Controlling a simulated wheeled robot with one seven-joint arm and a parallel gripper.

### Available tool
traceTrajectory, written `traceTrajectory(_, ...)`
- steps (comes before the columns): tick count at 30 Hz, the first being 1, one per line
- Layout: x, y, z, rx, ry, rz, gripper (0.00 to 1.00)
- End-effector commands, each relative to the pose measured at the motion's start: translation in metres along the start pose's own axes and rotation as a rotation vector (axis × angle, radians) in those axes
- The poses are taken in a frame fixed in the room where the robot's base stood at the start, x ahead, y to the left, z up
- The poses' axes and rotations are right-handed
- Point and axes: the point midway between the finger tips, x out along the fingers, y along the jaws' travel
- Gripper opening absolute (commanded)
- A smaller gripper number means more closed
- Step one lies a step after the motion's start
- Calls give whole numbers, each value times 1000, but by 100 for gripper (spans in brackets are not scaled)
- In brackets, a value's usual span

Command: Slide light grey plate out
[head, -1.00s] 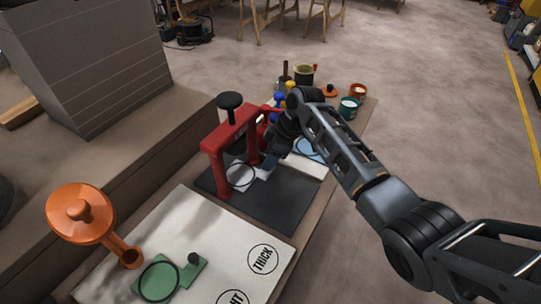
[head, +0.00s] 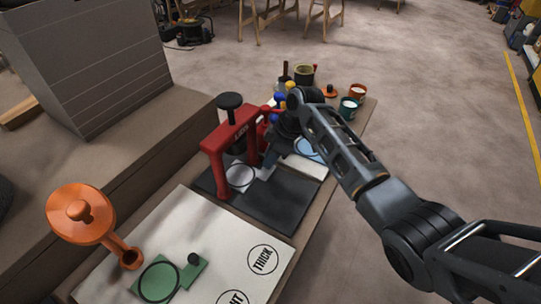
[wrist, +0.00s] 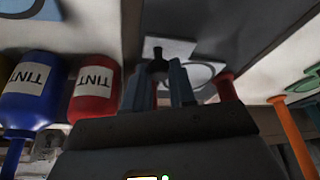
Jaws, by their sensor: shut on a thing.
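The light grey plate (head: 238,177) with a dark ring on it lies under the red press (head: 222,142), on a dark base (head: 285,197). The wrist view also shows the plate (wrist: 205,72), beyond my fingers. My gripper (wrist: 165,75) is shut on the plate's black knob (wrist: 157,58), at the side of the press. In the head view my gripper (head: 268,168) is partly hidden behind my wrist and reaches the plate's right end. The far part of the plate is partly hidden by the press frame.
A blue plate (head: 308,147) lies right of my wrist. Blue (wrist: 32,92) and red (wrist: 94,92) tint bottles stand close beside my gripper. A green plate (head: 183,278) lies on a marked white board (head: 222,240). An orange tool (head: 80,212) stands at left.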

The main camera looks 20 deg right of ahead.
Motion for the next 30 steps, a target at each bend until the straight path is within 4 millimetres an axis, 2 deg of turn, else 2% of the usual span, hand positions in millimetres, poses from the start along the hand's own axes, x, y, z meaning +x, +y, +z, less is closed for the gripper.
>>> traceTrajectory(5,-9,-6,13,4,-1,-2,0)
traceTrajectory(19,-44,-45,99,6,-1,-1,0)
traceTrajectory(24,-46,-50,110,2,-1,-1,0)
traceTrajectory(30,-46,-50,113,4,-3,-4,0)
